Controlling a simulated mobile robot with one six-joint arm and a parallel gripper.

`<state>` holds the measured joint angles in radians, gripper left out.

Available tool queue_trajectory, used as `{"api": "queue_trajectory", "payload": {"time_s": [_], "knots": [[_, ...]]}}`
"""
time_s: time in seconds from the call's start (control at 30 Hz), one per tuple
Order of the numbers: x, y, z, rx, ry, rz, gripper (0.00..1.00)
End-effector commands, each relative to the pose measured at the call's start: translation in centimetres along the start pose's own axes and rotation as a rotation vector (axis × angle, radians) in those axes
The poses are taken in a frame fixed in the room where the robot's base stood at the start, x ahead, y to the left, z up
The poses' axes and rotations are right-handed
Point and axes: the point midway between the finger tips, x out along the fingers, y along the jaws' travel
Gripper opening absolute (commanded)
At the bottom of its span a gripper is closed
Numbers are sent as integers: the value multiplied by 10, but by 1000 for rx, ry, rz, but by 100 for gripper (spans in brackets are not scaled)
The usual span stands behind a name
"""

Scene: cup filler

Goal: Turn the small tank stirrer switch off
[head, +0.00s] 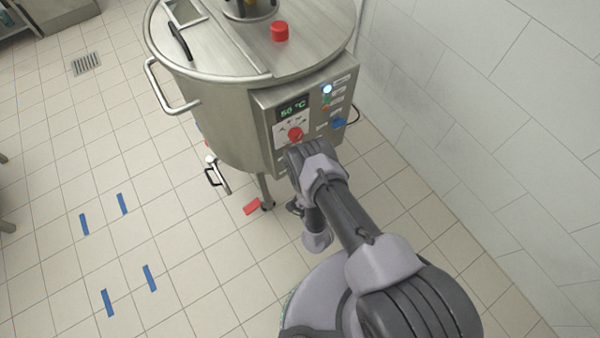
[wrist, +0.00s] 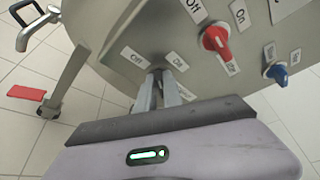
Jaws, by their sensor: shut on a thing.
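The steel tank (head: 220,120) stands on the floor, with a control box (head: 262,115) on its side. My gripper (wrist: 160,90) reaches the lower part of the panel (wrist: 120,35). Its fingers are shut on a small switch between an "Off" label (wrist: 133,57) and a label (wrist: 176,61) that seems to read "On". The fingers hide most of this switch, so its position cannot be told. In the head view my wrist covers that spot below the red knob (head: 295,134).
In the wrist view a red-handled switch (wrist: 215,42) and a blue knob (wrist: 277,72) sit close to the right of my fingers. A tap (wrist: 38,22) and a red floor pedal or tag (wrist: 26,93) are at left. A tiled wall (head: 480,110) stands at right.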

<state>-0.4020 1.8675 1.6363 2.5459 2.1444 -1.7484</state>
Motion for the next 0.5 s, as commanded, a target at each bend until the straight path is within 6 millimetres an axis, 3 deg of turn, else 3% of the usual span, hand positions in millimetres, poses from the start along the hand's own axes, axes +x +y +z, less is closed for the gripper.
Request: {"api": "queue_trajectory", "payload": {"time_s": [0.5], "knots": [[2,7,-1,-378,-2,-161,0]]}}
